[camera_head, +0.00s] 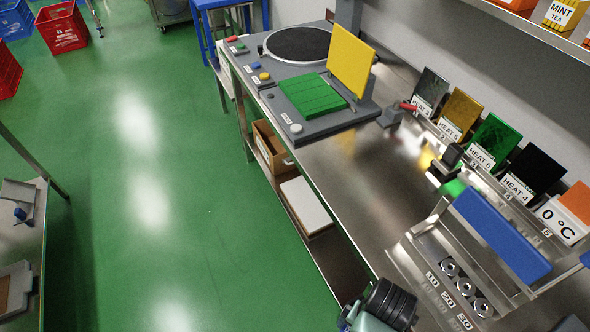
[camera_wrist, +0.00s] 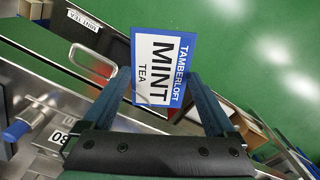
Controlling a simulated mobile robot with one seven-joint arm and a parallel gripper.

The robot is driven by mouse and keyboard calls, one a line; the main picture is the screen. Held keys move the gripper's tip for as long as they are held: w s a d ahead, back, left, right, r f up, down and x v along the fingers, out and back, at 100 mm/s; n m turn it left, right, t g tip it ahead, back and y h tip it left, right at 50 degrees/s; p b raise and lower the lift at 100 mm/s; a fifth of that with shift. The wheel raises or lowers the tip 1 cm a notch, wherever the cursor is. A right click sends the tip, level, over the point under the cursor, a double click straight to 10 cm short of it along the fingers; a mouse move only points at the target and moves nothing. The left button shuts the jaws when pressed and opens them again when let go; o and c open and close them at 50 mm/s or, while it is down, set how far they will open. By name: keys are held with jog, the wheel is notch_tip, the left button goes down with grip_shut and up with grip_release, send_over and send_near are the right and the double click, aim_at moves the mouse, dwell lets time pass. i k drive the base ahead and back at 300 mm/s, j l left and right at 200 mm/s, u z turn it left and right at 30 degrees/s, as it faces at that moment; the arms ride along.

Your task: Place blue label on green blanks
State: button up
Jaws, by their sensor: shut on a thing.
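In the wrist view, my gripper (camera_wrist: 167,78) is shut on a blue-bordered label (camera_wrist: 158,62). The label has a white panel reading "MINT TEA" and "TAMBERLOFT" on its blue edge. It stands up between the two dark fingers, clear of any surface that I can make out. The held label cannot be made out in the head view, where a dark part of my arm shows at the bottom edge.
A yellow panel (camera_head: 351,61) stands upright behind the green blanks. A round dark turntable (camera_head: 299,44) is beyond them. Heat plates (camera_head: 488,143) line the back of the bench. A blue bar (camera_head: 501,236) sits over a metal rack at right. Open bench (camera_head: 350,165) lies between.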

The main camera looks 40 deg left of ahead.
aim_at(312, 91)
jog(key=i+j, duration=0.2)
jog(key=j, duration=0.2)
jog(key=i+j+u, duration=0.1)
jog(key=j, duration=0.3)
jog(key=i+j, duration=0.3)
jog(key=i+j+u, duration=0.1)
jog(key=j, duration=0.35)
jog(key=i, duration=0.1)
